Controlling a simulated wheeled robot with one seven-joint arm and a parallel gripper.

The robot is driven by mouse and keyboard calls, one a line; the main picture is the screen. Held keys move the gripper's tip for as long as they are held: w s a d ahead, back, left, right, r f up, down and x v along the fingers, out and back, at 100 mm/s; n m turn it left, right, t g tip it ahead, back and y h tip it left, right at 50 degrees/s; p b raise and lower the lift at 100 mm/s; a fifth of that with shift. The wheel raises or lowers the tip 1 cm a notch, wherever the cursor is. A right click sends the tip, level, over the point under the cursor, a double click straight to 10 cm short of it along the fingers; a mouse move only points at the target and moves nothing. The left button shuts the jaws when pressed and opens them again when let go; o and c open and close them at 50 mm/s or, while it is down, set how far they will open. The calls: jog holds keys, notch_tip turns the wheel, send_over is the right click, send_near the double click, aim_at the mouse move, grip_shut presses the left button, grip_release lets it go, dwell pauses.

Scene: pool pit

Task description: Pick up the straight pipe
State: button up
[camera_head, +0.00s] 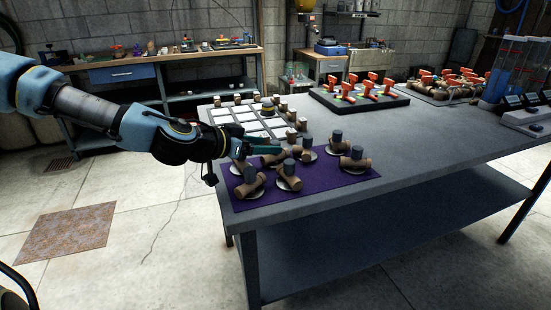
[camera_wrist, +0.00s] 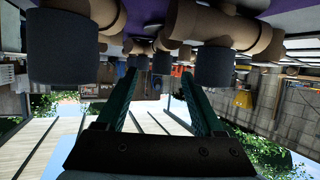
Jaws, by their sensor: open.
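Several brown pipe fittings with dark grey ends lie on pale discs on a purple mat (camera_head: 330,186) at the near-left end of the table. They include a front-left fitting (camera_head: 249,182), a front-middle one (camera_head: 289,177) and a right one (camera_head: 355,161). Most look like tees; I cannot tell which is the straight pipe. My gripper (camera_head: 275,148) is open, with green fingers above the mat's left back part, beside the fittings. The upside-down wrist view shows my gripper (camera_wrist: 160,72) with nothing between its fingers, and large fittings (camera_wrist: 215,28) close by along the top.
A white-squared board (camera_head: 247,118) with small brown pieces lies behind the mat. A dark board with red-handled valves (camera_head: 360,90) and more valves (camera_head: 455,83) stand farther back. Clear tanks (camera_head: 515,70) stand at the right. The grey table (camera_head: 430,143) is clear at centre-right.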

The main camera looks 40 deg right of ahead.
aim_at(276, 142)
jog(key=shift+p+x, duration=0.6)
jog(key=shift+x, duration=1.75)
jog(key=shift+w, duration=0.15)
jog(key=shift+c, duration=0.2)
grip_shut()
